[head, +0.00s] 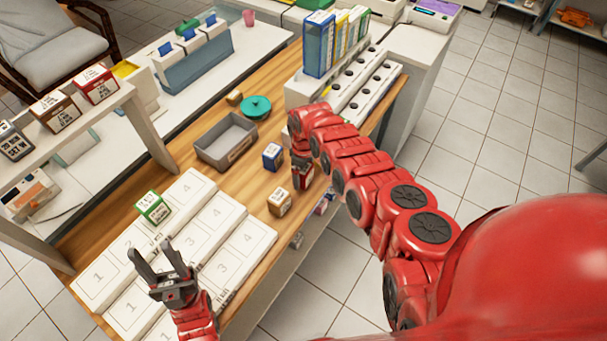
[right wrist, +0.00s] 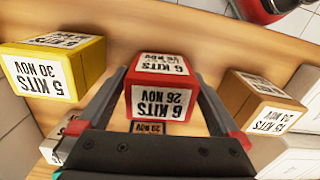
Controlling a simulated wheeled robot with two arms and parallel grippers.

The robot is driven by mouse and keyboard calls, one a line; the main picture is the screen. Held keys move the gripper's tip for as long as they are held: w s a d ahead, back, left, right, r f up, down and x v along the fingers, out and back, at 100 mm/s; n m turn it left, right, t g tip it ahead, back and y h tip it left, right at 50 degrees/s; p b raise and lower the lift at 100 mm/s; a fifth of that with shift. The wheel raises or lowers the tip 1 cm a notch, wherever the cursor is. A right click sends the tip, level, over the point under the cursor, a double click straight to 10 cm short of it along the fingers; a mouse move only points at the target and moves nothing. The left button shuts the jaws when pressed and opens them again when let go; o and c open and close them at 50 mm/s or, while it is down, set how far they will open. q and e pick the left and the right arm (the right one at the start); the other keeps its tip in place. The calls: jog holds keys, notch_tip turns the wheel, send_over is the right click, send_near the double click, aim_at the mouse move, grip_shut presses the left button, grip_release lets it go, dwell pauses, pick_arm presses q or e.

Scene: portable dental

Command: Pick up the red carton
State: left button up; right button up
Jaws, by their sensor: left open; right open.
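The red carton (right wrist: 162,97), with a white label reading 6 KITS 26 NOV, is in the middle of the right wrist view. The two fingers of my right gripper (right wrist: 163,80) are open, one on each side of it; I cannot tell whether they touch it. In the head view my right gripper (head: 302,166) points down at the front edge of the wooden table, largely covering the red carton (head: 304,182). My left gripper (head: 163,262) is open and empty above the white numbered trays at the lower left.
In the right wrist view a yellow carton (right wrist: 58,68) lies left and a brown carton (right wrist: 262,102) right. In the head view stand a blue carton (head: 272,156), a brown carton (head: 280,203), a green carton (head: 152,207), a grey bin (head: 226,140) and a rack (head: 365,88).

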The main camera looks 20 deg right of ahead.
jog(key=c, duration=1.3)
jog(key=shift+r, duration=0.1)
